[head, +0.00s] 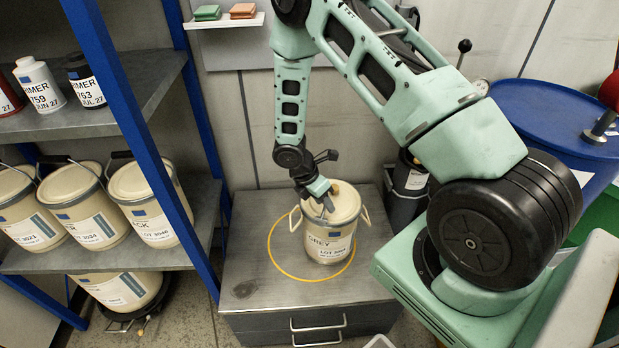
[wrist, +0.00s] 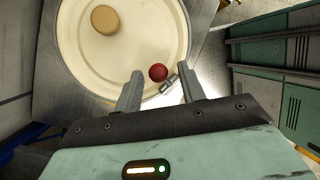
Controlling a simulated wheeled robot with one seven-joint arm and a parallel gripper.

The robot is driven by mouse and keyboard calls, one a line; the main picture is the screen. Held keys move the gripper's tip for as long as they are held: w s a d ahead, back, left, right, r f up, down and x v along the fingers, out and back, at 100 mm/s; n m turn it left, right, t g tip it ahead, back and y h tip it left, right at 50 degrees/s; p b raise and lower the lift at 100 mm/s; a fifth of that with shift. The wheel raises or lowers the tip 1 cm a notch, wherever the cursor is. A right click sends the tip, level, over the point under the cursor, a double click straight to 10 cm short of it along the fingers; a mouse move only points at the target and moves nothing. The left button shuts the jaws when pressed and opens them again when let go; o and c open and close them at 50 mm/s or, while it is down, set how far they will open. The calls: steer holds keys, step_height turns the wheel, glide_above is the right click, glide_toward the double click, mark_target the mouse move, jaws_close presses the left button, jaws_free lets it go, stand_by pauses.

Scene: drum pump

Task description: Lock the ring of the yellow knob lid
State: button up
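The cream pail marked GREY (head: 325,240) stands upright on a grey cabinet top inside a yellow circle. Its pale lid (wrist: 85,60) carries a yellowish-tan round knob (wrist: 104,19), which also shows in the head view (head: 335,187). A red ball (wrist: 158,72) sits at the lid's rim beside a small metal latch piece (wrist: 168,84) of the ring. Whether the latch is locked is not clear. My gripper (wrist: 160,73) is open over the rim, with the red ball in the gap between its fingers. In the head view my gripper (head: 325,198) partly covers the lid.
A shelf rack (head: 120,80) with several pails and bottles is at left. A blue drum (head: 555,125) stands at right. A small wall shelf (head: 226,21) holds a green and an orange block. The cabinet top (head: 245,235) is bare left of the pail.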

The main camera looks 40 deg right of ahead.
steer(key=v, duration=1.5)
steer(key=shift+a+r, duration=0.1)
steer(key=shift+r, duration=0.05)
steer(key=s+a+f+n+t+h+b, duration=0.35)
steer(key=s+a+f+h+b, duration=0.2)
steer(key=f+h, duration=0.2)
steer(key=s+a+f+n+t+h+b, duration=0.2)
steer(key=s+a+f+t+h+b, duration=0.3)
steer(key=f, duration=0.3)
steer(key=shift+m+h, duration=0.25)
steer(key=shift+h, duration=0.1)
steer(key=x, duration=1.1)
steer(key=w+p+x, duration=0.1)
steer(key=x, duration=0.5)
steer(key=shift+w+d+f, duration=0.1)
steer(key=shift+d+f, duration=0.05)
steer(key=shift+f, duration=0.05)
jaws_close()
